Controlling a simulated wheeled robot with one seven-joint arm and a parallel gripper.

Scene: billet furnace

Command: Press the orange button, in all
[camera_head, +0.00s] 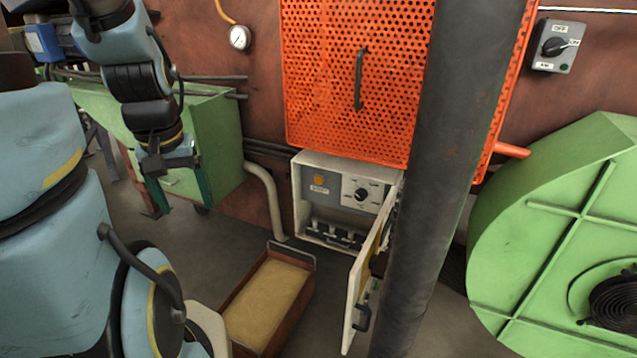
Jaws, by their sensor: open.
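The orange button (318,180) is a small round button on the upper left of the grey panel inside a white control box (298,193). A label plate sits just below it. The box's door (362,277) stands open, swung out toward the right front. My gripper (182,200) hangs pointing down to the left of the box, with its two dark green fingers spread apart and nothing between them. It is clearly apart from the button, in front of the green trough. Nothing covers the button.
A rotary knob (361,194) is right of the button, with several dark switches below. A thick dark pipe (425,190) stands close right of the door. An orange perforated guard (335,60) hangs above. A sand-filled tray (305,296) lies on the floor. A green trough (222,140) is behind my gripper.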

